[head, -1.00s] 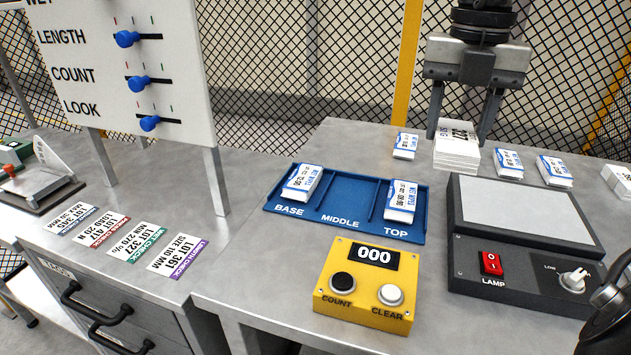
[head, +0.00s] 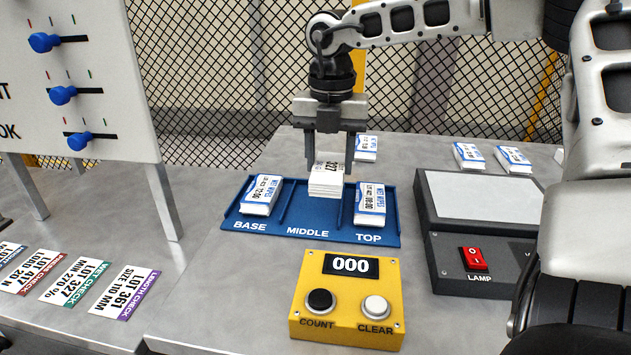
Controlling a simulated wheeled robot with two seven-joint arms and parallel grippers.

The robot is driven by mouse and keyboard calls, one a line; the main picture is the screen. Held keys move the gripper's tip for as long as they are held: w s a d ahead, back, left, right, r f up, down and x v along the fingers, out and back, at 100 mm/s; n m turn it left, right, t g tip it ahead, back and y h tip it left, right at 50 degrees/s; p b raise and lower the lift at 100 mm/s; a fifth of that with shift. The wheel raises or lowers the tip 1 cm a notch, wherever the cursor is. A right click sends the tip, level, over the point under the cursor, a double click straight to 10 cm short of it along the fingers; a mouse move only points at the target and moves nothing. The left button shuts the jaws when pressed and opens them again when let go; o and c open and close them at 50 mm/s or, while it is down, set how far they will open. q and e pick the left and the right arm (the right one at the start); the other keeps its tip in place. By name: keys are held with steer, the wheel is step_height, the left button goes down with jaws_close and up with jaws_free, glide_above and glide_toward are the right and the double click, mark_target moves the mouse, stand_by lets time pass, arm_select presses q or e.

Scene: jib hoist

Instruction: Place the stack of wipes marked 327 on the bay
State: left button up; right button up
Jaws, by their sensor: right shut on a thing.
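The white stack of wipes marked 327 (head: 326,186) is between the fingers of my right gripper (head: 329,158), which is shut on it. The gripper points down over the MIDDLE bay of the blue tray (head: 310,222). The stack is upright; whether its bottom touches the tray floor I cannot tell. A wipes pack (head: 261,195) lies in the BASE bay and another pack (head: 370,204) lies in the TOP bay. My left gripper is not in view.
A yellow counter box (head: 347,290) reading 000 stands in front of the tray. A grey lamp box (head: 480,205) stands to the right. Several wipes packs (head: 468,155) lie behind. Lot cards (head: 75,282) lie at left, below a white slider board (head: 75,75).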

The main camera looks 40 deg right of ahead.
mark_target(316, 202)
steer(key=w+f, duration=0.1)
steer(key=f, duration=0.1)
steer(key=w+f, duration=0.2)
steer(key=shift+w+a, duration=0.1)
steer(key=shift+a, duration=0.05)
steer(key=shift+f, duration=1.35)
steer(key=shift+f, duration=0.1)
steer(key=o, duration=0.7)
steer(key=shift+f, duration=0.1)
steer(key=shift+o, duration=0.5)
steer(key=shift+r, duration=0.35)
step_height(316, 202, up, 12)
steer(key=shift+f, duration=0.15)
